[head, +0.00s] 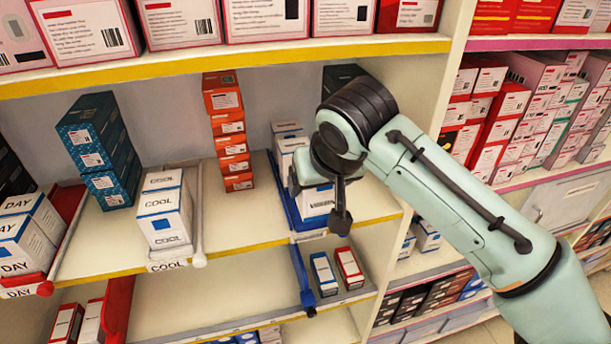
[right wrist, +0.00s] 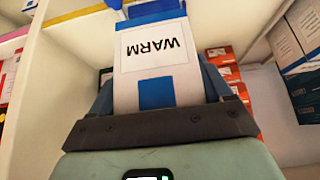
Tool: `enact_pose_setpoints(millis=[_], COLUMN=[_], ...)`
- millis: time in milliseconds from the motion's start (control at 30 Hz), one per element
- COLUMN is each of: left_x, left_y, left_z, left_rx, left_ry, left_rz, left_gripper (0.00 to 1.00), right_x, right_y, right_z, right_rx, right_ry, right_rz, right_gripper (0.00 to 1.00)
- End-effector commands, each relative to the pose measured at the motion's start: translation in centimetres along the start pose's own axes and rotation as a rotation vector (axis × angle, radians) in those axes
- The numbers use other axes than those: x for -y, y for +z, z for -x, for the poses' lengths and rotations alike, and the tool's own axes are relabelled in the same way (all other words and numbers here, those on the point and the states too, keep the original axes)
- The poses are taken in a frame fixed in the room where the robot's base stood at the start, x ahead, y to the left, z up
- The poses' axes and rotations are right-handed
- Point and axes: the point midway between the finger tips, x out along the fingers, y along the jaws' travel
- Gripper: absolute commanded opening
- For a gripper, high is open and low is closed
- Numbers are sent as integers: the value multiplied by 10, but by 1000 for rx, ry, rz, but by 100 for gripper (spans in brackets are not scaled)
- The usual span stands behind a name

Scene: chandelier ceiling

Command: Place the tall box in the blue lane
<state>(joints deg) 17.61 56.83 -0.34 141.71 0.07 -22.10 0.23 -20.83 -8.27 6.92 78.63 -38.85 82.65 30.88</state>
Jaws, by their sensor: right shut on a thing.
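A white and blue box marked WARM (right wrist: 157,55) is between the fingers of my right gripper (right wrist: 157,90) in the right wrist view, its lettering upside down. In the head view a white box with a barcode (head: 318,207) shows under my right gripper (head: 306,178), at the front of the blue lane, and seems to be the held box. The blue lane's divider (head: 279,190) runs along its left side. Another white box (head: 288,146) stands farther back in the lane. The wrist hides part of the lane, and I cannot tell whether the held box touches the shelf.
Orange boxes (head: 232,150) stand stacked left of the lane, then COOL boxes (head: 164,211) beside a white divider (head: 198,215). A yellow-edged shelf (head: 250,56) hangs above. A cream upright panel (head: 425,90) bounds the right. Small boxes (head: 324,274) stand below.

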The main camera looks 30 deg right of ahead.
Motion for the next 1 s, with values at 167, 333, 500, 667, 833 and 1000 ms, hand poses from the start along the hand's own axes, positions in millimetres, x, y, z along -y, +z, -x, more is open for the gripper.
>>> enact_pose_setpoints(millis=[167,333,500,667,833,1000], left_x=[-11,-20,-10,-8,-3,-4], left_y=[-12,-22,-10,-8,-3,-4], left_z=[20,34,18,14,5,8], left_rx=[-17,-30,-14,-10,-4,-6], left_ry=[6,11,5,4,1,2], left_rz=[-6,-11,-6,-4,-1,-2], left_gripper=[43,43,43,43,43,43], right_x=[1,1,0,1,0,1], right_y=[-41,-70,-50,-43,-29,-30], right_z=[-22,-40,-64,-73,-95,-102], right_rx=[-2,-4,2,1,2,-2], right_ry=[1,1,0,0,1,-1], right_rz=[-1,-2,2,2,1,1], right_gripper=[44,44,44,44,44,44])
